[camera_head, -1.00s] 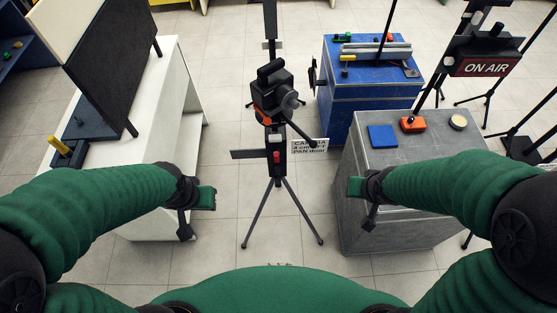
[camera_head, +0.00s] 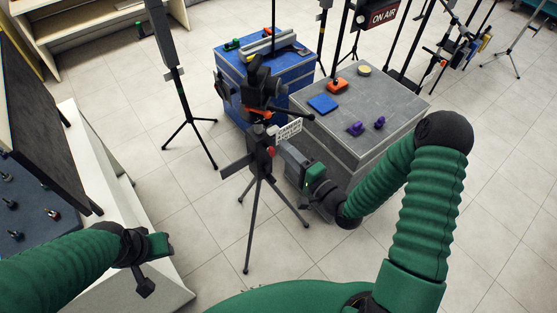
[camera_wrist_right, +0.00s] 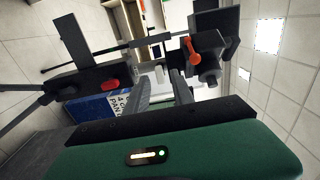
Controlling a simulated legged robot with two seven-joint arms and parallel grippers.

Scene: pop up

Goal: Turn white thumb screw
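A black camera (camera_head: 262,85) with an orange lever (camera_head: 259,113) stands on a tripod (camera_head: 258,200); a red knob (camera_head: 271,152) is on the mount below.
A grey cabinet (camera_head: 400,108) behind my right arm holds a blue pad (camera_head: 323,104) and purple pieces (camera_head: 356,128). Another tripod (camera_head: 188,119) stands to the left. A white table (camera_head: 110,190) is at far left.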

